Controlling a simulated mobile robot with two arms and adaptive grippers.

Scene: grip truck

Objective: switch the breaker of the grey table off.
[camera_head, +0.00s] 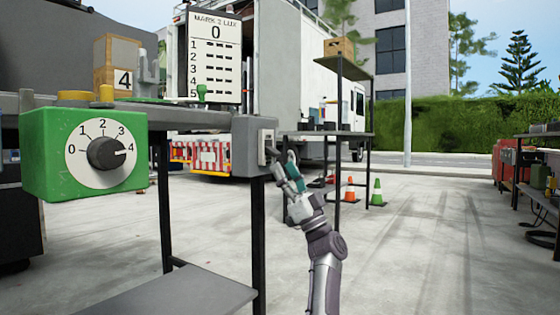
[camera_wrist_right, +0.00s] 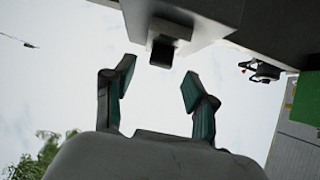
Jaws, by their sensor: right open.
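The grey table (camera_head: 195,120) stands at the left of the head view. A grey breaker box (camera_head: 247,150) is fixed to its right end, with a pale switch plate (camera_head: 266,147) on its right-hand face. My right gripper (camera_head: 284,166) is just right of and slightly below that plate. In the right wrist view, my right gripper (camera_wrist_right: 159,76) is open and empty. The dark lever (camera_wrist_right: 162,52) of the breaker sticks out just beyond the fingertips, roughly in line with the gap between them. I cannot tell whether a finger touches it. My left gripper is not in view.
A green box with a dial (camera_head: 84,153) hangs at the table's left front. A dark lower shelf (camera_head: 180,294) is below. A shelf rack (camera_head: 372,132), cones (camera_head: 376,193) and a white truck (camera_head: 320,85) stand behind. The paved floor to the right is open.

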